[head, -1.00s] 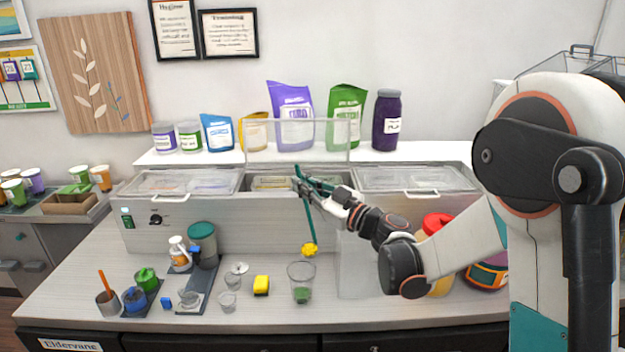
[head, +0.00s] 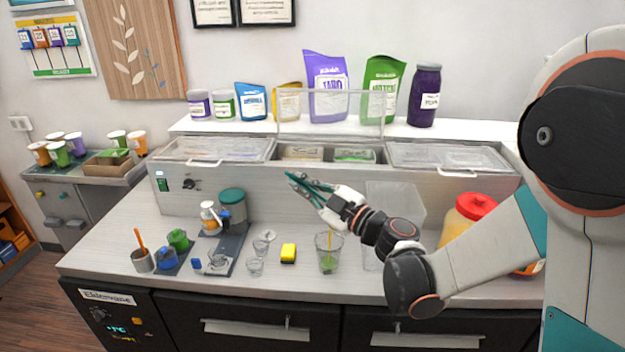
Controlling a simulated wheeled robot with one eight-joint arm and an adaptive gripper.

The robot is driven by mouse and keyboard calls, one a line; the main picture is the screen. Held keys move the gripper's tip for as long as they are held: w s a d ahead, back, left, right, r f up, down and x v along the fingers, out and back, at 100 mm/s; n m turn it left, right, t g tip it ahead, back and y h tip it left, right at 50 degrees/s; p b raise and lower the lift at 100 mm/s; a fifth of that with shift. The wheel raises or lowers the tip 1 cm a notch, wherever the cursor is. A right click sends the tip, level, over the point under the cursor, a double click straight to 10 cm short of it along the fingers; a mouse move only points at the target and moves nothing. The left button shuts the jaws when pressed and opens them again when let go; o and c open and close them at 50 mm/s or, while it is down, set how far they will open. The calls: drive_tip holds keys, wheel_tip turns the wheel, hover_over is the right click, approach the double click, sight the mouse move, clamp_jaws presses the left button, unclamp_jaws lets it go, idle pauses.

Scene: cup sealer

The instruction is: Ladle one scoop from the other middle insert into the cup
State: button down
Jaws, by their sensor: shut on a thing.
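My gripper (head: 300,183) is shut on the teal ladle (head: 318,187), in front of the counter unit and above the cup. The ladle's handle lies tilted along the fingers; its bowl is hidden or too small to make out. The clear cup (head: 329,252) stands upright on the counter below my wrist. It has green contents at the bottom, and a thin yellow streak shows inside it. The two middle inserts sit in the open middle bay: the left one (head: 302,153) looks yellowish, the right one (head: 354,156) green.
A clear lid (head: 330,112) stands raised behind the inserts. Closed clear lids flank them. A red-lidded jar (head: 466,216) stands right, behind my arm. Pouches and jars line the back shelf.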

drive_tip(key=s+a+f+n+b, duration=0.3)
drive_tip(key=f+n+b, duration=0.1)
drive_tip(key=f+b, duration=0.1)
drive_tip(key=s+a+f+n+g+b, duration=0.1)
drive_tip(key=s+a+f+n+b, duration=0.3)
drive_tip(key=f+b, duration=0.2)
drive_tip(key=shift+s+a+f+g, duration=0.15)
drive_tip(key=shift+f+g, duration=0.15)
drive_tip(key=shift+f, duration=0.55)
drive_tip(key=shift+r, duration=0.1)
idle(0.5)
